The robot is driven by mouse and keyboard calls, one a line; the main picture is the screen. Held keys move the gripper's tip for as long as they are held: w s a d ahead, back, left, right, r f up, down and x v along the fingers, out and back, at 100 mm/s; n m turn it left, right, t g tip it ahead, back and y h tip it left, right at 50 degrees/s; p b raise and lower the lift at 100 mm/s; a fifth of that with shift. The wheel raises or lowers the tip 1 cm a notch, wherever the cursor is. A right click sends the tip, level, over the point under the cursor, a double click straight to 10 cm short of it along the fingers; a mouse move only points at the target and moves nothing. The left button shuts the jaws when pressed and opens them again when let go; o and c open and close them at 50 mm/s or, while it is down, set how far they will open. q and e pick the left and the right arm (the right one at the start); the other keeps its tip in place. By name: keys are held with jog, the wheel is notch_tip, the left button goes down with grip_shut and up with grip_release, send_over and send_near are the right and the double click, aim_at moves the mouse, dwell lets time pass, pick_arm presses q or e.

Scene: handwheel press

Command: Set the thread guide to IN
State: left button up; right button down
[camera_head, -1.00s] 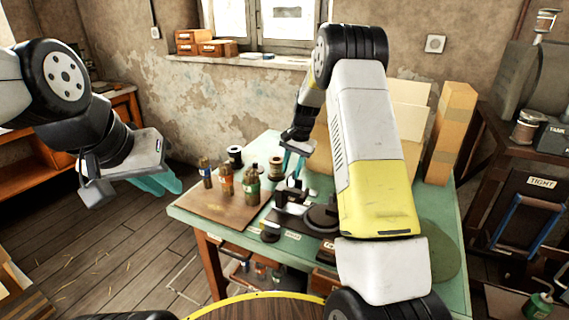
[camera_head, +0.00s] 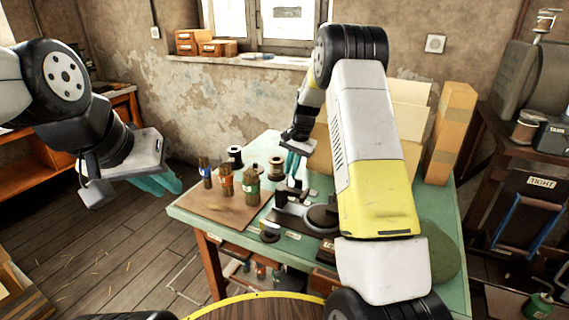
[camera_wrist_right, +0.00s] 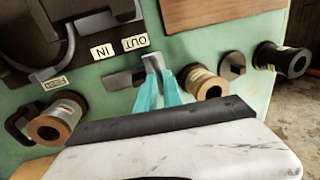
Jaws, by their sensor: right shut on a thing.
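The thread guide (camera_wrist_right: 123,79) shows in the right wrist view as a small dark grey bar on the green bench top. My right gripper (camera_wrist_right: 153,62) is shut on its right end, with teal fingertips that hide part of it. The OUT label (camera_wrist_right: 134,43) lies just beyond the fingertips, and the IN label (camera_wrist_right: 103,51) is to its left; both read upside down. In the head view my right gripper (camera_head: 291,172) reaches down at the back of the bench. My left gripper (camera_head: 158,184) hangs in the air left of the bench, empty; its finger gap is unclear.
A dark machine (camera_wrist_right: 62,28) stands beside the labels. Wooden spools (camera_wrist_right: 56,122) and (camera_wrist_right: 204,84) flank the guide, with a dark spool (camera_wrist_right: 284,62) further right. Several bottles (camera_head: 226,182) stand on a brown board (camera_head: 205,212). Cardboard (camera_head: 452,130) stands at the bench's right.

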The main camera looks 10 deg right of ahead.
dwell(0.7)
jog(key=s+d, duration=0.1)
jog(key=d, duration=0.1)
jog(key=s+d, duration=0.3)
jog(key=d, duration=0.2)
jog(key=shift+s, duration=0.3)
jog(key=c, duration=1.5)
grip_release()
jog(key=shift+s+d, duration=0.1)
jog(key=shift+r, duration=0.15)
notch_tip(320, 180, up, 7)
jog(key=d, duration=0.1)
jog(key=shift+s+r, duration=0.2)
jog(key=shift+s, duration=0.2)
